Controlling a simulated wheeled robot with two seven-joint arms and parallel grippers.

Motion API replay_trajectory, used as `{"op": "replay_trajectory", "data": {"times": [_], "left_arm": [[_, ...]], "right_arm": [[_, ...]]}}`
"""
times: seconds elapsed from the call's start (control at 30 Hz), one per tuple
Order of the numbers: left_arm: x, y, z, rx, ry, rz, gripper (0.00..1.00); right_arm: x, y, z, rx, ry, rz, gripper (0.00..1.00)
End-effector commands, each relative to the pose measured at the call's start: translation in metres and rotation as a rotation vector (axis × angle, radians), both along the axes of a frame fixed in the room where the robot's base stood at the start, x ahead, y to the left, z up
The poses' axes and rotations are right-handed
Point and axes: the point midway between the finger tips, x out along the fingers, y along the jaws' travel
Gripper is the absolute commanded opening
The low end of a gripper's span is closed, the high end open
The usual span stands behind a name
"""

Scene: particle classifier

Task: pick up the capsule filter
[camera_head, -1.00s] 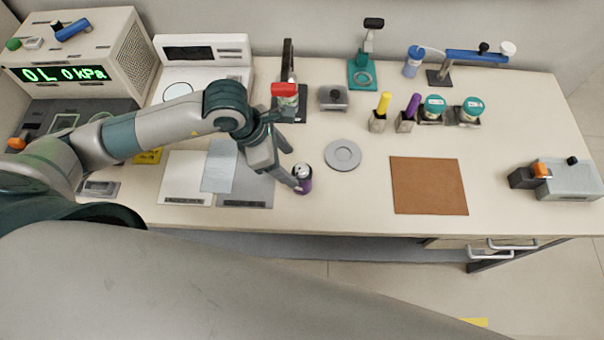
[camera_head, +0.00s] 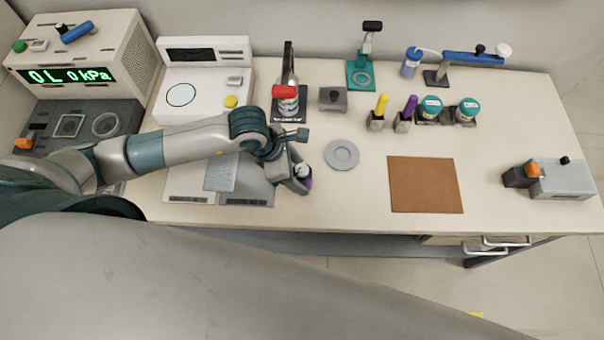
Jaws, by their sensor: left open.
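My right gripper is out of view.
A round grey disc (camera_head: 342,155) lies right of the gripper, and a red-topped holder (camera_head: 286,97) stands behind it. A brown mat (camera_head: 425,185) lies further right. A grey box device (camera_head: 562,180) stands at the right edge. The table between mat and device is clear.

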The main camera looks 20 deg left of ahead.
Motion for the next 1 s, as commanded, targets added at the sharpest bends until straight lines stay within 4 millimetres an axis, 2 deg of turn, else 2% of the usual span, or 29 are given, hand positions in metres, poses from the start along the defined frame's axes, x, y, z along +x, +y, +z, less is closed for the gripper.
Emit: {"op": "replay_trajectory", "data": {"times": [0.03, 0.3, 0.77, 0.87, 1.0], "left_arm": [[-0.001, -0.004, -0.001, 0.0, 0.004, 0.001, 0.62], [0.003, -0.011, -0.025, 0.0, 0.002, 0.001, 0.62], [0.004, -0.011, -0.026, 0.0, 0.0, 0.0, 0.62], [0.004, -0.011, -0.026, 0.0, 0.0, 0.0, 0.43], [0.004, -0.011, -0.026, 0.0, 0.0, 0.0, 0.09]], "right_arm": [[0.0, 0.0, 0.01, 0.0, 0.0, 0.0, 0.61], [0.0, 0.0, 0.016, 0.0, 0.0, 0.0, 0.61], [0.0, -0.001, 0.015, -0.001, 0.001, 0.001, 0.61], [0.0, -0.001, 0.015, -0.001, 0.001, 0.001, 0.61], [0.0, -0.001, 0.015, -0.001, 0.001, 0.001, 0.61]]}}
